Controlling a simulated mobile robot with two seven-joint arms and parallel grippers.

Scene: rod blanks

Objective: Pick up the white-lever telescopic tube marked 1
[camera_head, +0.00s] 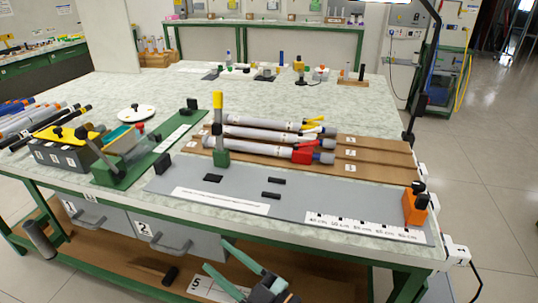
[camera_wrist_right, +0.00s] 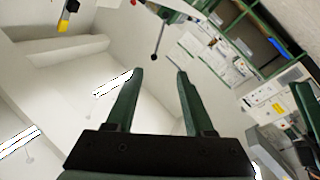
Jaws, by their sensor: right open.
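Three grey telescopic tubes lie side by side on a brown wooden rack with small white number labels: a back tube (camera_head: 262,122), a middle tube (camera_head: 258,135) and a front tube (camera_head: 255,149). The levers at their right ends look yellow at the back and red at the front; I cannot make out a white lever. The label digits are too small to read surely. My right gripper (camera_head: 217,255) is low in front of the table, open and empty, well away from the tubes. Its two green fingers stand apart in the right wrist view (camera_wrist_right: 166,73). My left gripper is not in view.
A grey mat (camera_head: 330,200) with a length scale lies in front of the rack. An orange block (camera_head: 415,207) is at the right. Drawers (camera_head: 165,232) and a lower shelf are below the tabletop.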

